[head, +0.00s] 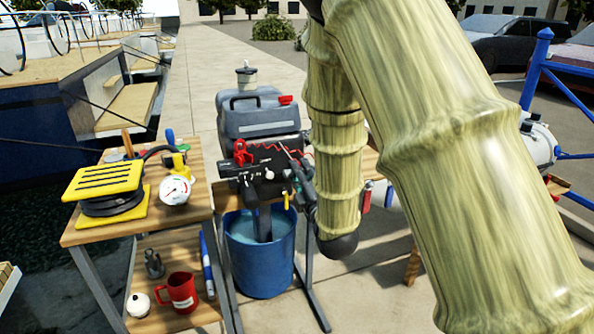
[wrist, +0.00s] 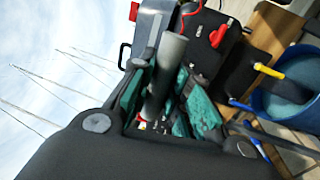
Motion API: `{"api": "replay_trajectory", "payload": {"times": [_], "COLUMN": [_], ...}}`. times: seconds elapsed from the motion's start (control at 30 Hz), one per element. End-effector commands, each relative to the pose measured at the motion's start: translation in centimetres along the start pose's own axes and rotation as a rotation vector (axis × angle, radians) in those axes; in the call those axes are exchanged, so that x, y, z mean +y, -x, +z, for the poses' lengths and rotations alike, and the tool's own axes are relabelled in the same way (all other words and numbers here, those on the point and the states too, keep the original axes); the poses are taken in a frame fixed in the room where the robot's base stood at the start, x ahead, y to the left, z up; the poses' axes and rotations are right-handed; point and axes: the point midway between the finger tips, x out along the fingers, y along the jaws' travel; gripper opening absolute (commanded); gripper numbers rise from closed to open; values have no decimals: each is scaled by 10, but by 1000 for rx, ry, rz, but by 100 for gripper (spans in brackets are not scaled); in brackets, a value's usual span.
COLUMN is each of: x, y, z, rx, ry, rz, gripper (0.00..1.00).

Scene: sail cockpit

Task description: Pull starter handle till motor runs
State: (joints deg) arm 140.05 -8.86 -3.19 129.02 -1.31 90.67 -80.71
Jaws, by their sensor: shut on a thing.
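The outboard motor (head: 258,120) has a grey cowl and a black front, and stands over a blue water barrel. The motor also shows at the top of the wrist view (wrist: 150,25). My gripper (head: 298,172) is at the right side of the motor's front, partly hidden by my arm. In the wrist view, a grey cylindrical grip (wrist: 168,68) lies between the teal pads of my gripper (wrist: 167,105), which is shut on it. I cannot tell for certain whether this grip is the starter handle. A red part (head: 241,154) sits on the motor's front left.
The blue barrel (head: 283,258) stands below the motor. A wooden table (head: 92,232) at left carries a yellow foot pump (head: 103,182) and a gauge (head: 175,190). Paving behind the motor is clear.

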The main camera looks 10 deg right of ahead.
Motion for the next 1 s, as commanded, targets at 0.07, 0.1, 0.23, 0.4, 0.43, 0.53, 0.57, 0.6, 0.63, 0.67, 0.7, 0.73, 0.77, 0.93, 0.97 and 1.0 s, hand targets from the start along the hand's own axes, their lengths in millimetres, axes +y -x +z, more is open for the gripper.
{"api": "replay_trajectory", "payload": {"times": [0.07,0.1,0.23,0.4,0.43,0.53,0.57,0.6,0.63,0.67,0.7,0.73,0.77,0.93,0.97,1.0], "x": [-2,-2,-2,-2,-2,-1,-1,-1,-1,-1,-1,-1,-2,-2,-2,-2], "y": [1,1,1,0,0,0,0,0,0,1,3,5,7,32,38,45], "z": [-1,-1,-1,-1,-1,-1,-1,-1,-1,-1,-2,-3,-3,-3,-3,-3], "rx": [3,3,3,2,2,2,2,2,2,2,3,3,3,4,4,3], "ry": [-2,-1,-1,-1,-1,0,0,0,0,0,0,0,0,1,1,0], "rz": [-4,-4,-4,-3,-3,-2,-2,-2,-2,-2,-3,-3,-3,-5,-5,-6], "gripper": [0,0,27,41,41,41,41,41,41,41,41,41,41,41,41,41]}}
